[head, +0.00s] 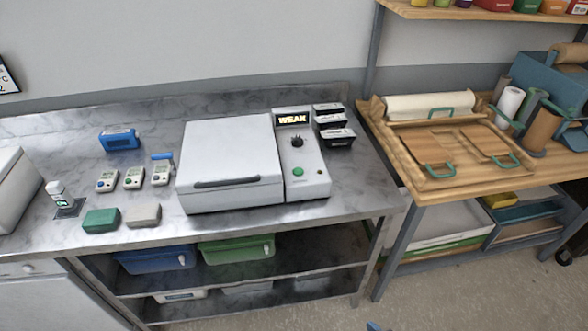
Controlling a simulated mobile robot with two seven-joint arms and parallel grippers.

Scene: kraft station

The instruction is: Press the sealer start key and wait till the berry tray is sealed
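The sealer (232,150) is a white box with its lid down and a dark handle along the front. Its control panel (307,171) stands on its right side. The panel has a display (293,119) reading "WEAK", a black knob (297,141) and a green key (298,172), with a small red spot to the right. No berry tray shows; the inside of the sealer is hidden by the lid. Neither gripper can be made out. A small blue tip (373,326) at the bottom edge is too cut off to identify.
Several black trays (338,137) stand right of the panel. Left of the sealer are handheld devices (133,178), a blue case (119,139), a green block (101,219), a grey block (142,214) and a small bottle (57,189). A wooden bench (480,185) stands right.

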